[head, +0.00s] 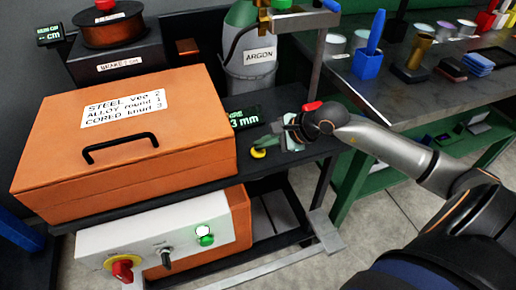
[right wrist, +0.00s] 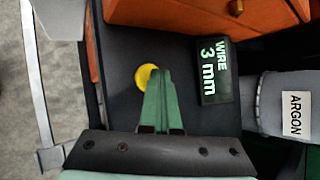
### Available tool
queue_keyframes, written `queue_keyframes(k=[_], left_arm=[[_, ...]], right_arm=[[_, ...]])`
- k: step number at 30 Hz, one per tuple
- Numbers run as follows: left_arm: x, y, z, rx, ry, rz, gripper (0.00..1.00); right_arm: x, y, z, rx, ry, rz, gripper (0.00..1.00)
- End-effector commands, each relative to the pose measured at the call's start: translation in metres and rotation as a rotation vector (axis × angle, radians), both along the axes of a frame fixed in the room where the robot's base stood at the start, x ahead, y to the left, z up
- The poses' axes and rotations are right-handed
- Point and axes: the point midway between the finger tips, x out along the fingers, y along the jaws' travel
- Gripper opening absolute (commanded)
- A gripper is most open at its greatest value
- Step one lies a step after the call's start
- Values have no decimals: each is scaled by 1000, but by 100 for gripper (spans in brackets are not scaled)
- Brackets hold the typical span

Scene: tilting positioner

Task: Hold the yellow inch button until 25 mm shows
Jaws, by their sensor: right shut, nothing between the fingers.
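The yellow inch button (head: 258,153) sits on the dark shelf beside the orange box. It also shows in the right wrist view (right wrist: 145,77), its right edge partly covered by my fingertips. My right gripper (head: 262,144) is shut and empty, its green fingers at the button. I cannot tell whether the tips touch it or press it down. The wire display (head: 244,118) stands just behind. In the right wrist view the display (right wrist: 213,71) reads "WIRE 3 mm". My left gripper is not in view.
The orange box (head: 60,162) with a black handle stands close left of the button. A grey ARGON cylinder (head: 250,60) stands behind the display. A white panel (head: 130,246) with a red knob and a lit green button is below. A workbench (head: 400,92) is at right.

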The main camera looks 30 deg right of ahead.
Motion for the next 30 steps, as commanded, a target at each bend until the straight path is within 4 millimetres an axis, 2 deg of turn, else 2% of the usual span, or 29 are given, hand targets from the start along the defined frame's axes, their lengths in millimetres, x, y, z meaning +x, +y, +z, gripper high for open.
queue_keyframes(k=[30], left_arm=[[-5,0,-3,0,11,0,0]], right_arm=[[-1,0,-1,-1,4,0,0]])
